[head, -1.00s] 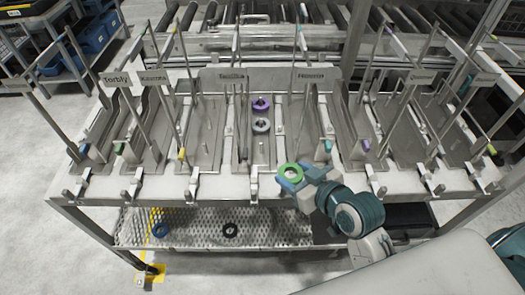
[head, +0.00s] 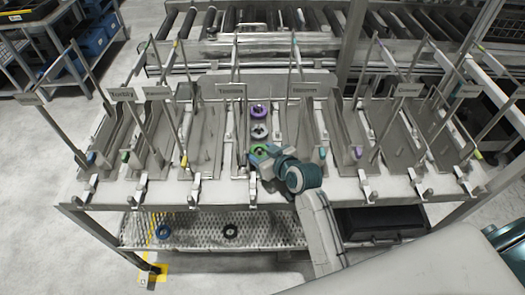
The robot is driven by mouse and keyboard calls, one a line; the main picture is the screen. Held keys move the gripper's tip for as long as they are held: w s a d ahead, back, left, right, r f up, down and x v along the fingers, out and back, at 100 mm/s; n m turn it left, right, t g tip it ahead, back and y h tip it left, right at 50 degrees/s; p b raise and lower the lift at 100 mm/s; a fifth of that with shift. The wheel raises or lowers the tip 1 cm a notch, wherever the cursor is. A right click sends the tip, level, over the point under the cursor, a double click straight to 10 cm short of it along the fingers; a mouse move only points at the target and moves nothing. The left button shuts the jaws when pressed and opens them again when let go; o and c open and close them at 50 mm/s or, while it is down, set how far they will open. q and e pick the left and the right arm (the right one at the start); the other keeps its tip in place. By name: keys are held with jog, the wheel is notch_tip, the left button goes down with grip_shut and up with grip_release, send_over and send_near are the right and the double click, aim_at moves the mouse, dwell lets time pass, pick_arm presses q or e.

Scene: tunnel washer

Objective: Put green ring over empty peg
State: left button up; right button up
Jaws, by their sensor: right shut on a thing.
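The green ring (head: 256,149) is in the jaws of my right gripper (head: 261,153), which is shut on it. The gripper is over the front part of a middle lane of the steel table. In the same lane, a purple ring (head: 259,112) lies at the back and a grey ring (head: 260,131) lies in front of it, just behind the green ring. Whether a peg stands under the green ring is hidden by the gripper, and its height above the lane is hard to tell. My left gripper is not in view.
Upright rods and thin dividers separate the lanes on the table (head: 150,190), with name signs (head: 231,90) above. A blue ring (head: 163,231) and a black ring (head: 230,231) lie on the mesh shelf below. A conveyor (head: 270,22) runs behind.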

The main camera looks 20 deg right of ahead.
jog(key=shift+f, duration=0.25)
jog(key=shift+f, duration=0.1)
jog(key=shift+s+f+b, duration=0.3)
jog(key=shift+f, duration=0.2)
jog(key=o, duration=1)
jog(key=shift+f, duration=0.15)
jog(key=shift+o, duration=0.2)
jog(key=shift+a, duration=0.1)
jog(key=shift+r, duration=0.2)
jog(key=v, duration=0.3)
jog(key=b+v, duration=0.1)
jog(key=v, duration=0.3)
jog(key=r+v, duration=0.1)
jog(key=v, duration=0.3)
jog(key=shift+w, duration=0.25)
jog(key=shift+s+d+r, duration=0.2)
jog(key=shift+s+r, duration=0.2)
jog(key=shift+s, duration=0.1)
